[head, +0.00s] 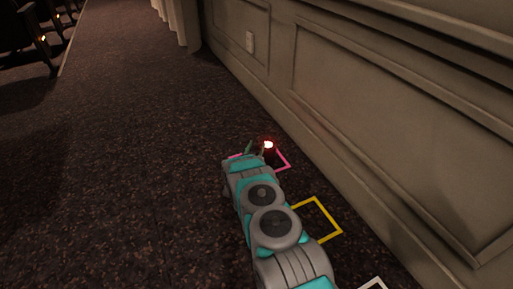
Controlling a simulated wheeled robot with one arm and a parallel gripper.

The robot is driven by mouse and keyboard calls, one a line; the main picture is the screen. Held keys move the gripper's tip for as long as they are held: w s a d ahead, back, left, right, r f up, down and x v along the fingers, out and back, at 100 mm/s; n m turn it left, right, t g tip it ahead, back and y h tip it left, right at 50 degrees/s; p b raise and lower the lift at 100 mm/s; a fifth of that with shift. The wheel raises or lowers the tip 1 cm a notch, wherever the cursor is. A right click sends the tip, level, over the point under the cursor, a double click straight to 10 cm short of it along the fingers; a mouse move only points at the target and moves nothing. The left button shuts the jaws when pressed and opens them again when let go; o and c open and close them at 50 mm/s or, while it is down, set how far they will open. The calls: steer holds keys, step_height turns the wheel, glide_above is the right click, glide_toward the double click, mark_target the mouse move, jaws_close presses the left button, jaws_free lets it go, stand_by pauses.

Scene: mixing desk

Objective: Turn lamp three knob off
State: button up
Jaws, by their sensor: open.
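A small lamp (267,144) glows bright red beyond the end of my arm, by a pink square outline (283,160). A dark body shows just under the glow, but it is too small and dark to tell whether it is a knob. My gripper (256,150) is at the far end of my grey and teal arm, just left of the lamp. Its thin fingers show apart, with nothing seen between them. I cannot tell whether a finger touches the lamp. My arm hides part of the pink outline. No lamp number can be read.
A yellow square outline (325,221) lies nearer, right of my arm, and part of a white outline (375,284) is at the bottom edge. A panelled wall (380,120) runs along the right. Dark carpet (130,160) is clear on the left. Seats (25,40) stand far left.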

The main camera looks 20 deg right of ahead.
steer(key=shift+w+d, duration=0.15)
jaws_close()
stand_by(0.5)
